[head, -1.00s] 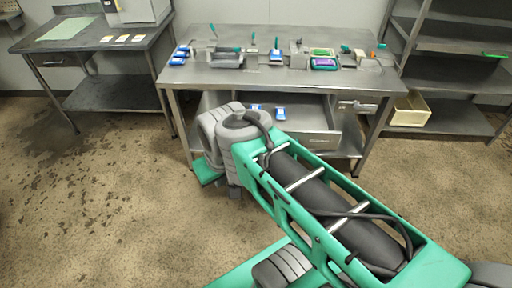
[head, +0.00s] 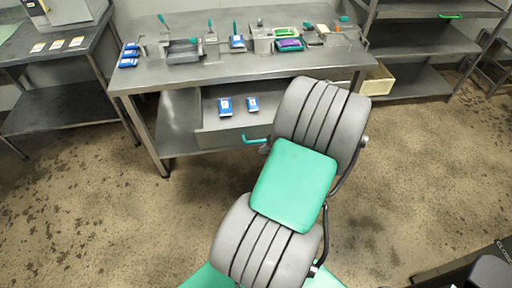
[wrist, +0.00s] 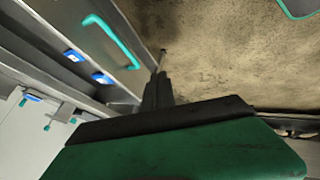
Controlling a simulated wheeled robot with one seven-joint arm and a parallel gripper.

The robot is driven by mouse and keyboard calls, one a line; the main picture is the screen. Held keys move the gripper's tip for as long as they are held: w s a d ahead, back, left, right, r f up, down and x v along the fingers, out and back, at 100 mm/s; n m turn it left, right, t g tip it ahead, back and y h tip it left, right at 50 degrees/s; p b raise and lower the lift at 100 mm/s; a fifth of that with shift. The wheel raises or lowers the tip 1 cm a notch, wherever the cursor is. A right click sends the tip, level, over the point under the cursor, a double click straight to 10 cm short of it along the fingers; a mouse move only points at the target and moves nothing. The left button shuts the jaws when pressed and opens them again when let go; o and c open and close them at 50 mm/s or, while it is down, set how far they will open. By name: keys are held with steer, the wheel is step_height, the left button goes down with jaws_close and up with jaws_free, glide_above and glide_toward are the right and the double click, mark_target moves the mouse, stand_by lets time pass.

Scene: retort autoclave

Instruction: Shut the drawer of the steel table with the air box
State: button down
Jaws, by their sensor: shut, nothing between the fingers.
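The steel table (head: 200,73) in the middle of the head view has its drawer (head: 222,137) pulled out. Two blue packs (head: 225,106) lie in the drawer. A teal bar handle (head: 254,140) is on its front, and the handle also shows at upper left in the wrist view (wrist: 112,38). My gripper (wrist: 162,55) is shut and empty, just right of the handle in the wrist view. In the head view my arm hides most of the gripper and the drawer's right end. I cannot identify an air box on this table.
Blue packs, fixtures and a purple-green device (head: 289,44) stand on the tabletop. A second table (head: 50,57) with a grey box (head: 65,12) is at left. A shelf rack (head: 415,45) and cream bin (head: 378,82) are at right. Floor at left is clear.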

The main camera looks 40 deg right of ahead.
steer(key=w+d+f+p, duration=0.1)
steer(key=w+d+f, duration=0.2)
steer(key=w+f, duration=0.5)
steer(key=shift+d+f+n+t+h, duration=0.2)
steer(key=shift+n+t+h, duration=0.1)
steer(key=shift+w, duration=0.1)
